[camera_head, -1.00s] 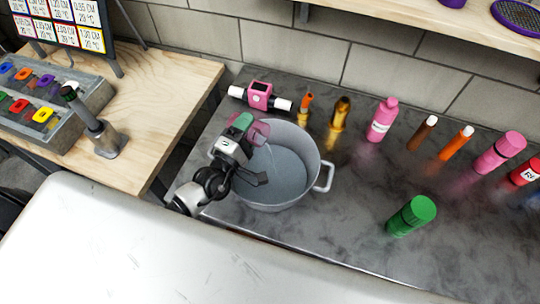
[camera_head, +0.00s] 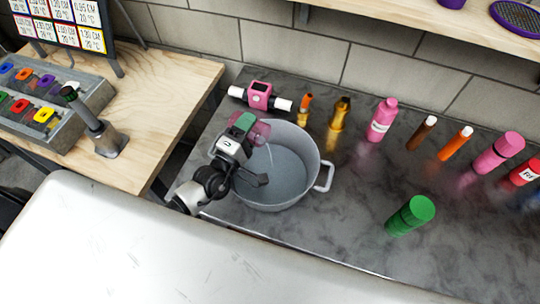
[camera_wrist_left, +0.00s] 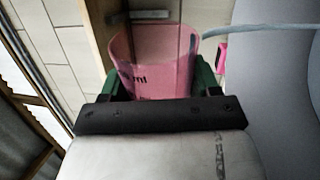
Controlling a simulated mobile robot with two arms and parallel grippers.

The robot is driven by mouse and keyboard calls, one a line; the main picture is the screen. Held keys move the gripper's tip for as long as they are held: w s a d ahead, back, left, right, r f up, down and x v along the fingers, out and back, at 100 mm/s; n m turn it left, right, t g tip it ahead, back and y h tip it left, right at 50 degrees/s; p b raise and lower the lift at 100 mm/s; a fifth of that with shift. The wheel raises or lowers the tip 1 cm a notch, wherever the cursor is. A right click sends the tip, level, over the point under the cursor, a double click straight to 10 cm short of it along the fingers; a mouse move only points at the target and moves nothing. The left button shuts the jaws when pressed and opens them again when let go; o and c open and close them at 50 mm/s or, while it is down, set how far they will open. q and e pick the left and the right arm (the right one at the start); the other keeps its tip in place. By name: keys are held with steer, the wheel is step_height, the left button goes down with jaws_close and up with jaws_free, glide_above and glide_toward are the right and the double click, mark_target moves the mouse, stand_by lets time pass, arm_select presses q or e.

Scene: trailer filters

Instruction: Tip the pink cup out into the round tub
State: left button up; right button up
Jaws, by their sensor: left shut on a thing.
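My left gripper (camera_head: 246,124) is shut on the translucent pink cup (camera_head: 260,131), holding it over the left rim of the round grey tub (camera_head: 318,160). The cup is tilted, and a thin pale stream runs from it down into the tub. In the left wrist view the pink cup (camera_wrist_left: 155,55) sits between the green fingers of my left gripper (camera_wrist_left: 163,82), with dark print on its side. The stream leaves its rim at the right there. How much is left in the cup cannot be told. My right gripper is not in view.
A pink device with white ends (camera_head: 260,96) lies behind the tub. Orange, gold and pink bottles (camera_head: 382,120) stand along the wall, and a green cylinder (camera_head: 410,215) stands to the right. A wooden table (camera_head: 165,75) is at left.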

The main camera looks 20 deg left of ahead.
mark_target(253, 140)
arm_select(q)
steer(key=shift+s+d+f+m+b, duration=0.1)
steer(key=shift+d+f+m+b, duration=0.1)
steer(key=shift+m, duration=0.3)
steer(key=shift+d+f+m+b, duration=0.1)
steer(key=shift+f+m, duration=0.1)
steer(key=shift+m, duration=0.3)
stand_by(0.3)
steer(key=shift+d+r+m+h+p, duration=0.15)
steer(key=shift+m+h+p, duration=0.1)
steer(key=shift+m, duration=0.25)
steer(key=shift+d+r+m+h+p, duration=0.15)
steer(key=shift+m+h, duration=0.1)
steer(key=shift+m, duration=0.25)
stand_by(0.4)
steer(key=shift+s+d+f+m+g+b, duration=0.15)
steer(key=shift+d+f+m+g+b, duration=0.15)
steer(key=shift+f+m, duration=0.5)
stand_by(0.5)
steer(key=shift+s+d+r+m+h+p, duration=0.15)
steer(key=shift+r+m+p, duration=0.1)
steer(key=shift+m, duration=0.35)
steer(key=shift+w+d+r+m+h+p, duration=0.1)
steer(key=shift+d+r+m+h, duration=0.1)
steer(key=shift+m, duration=0.4)
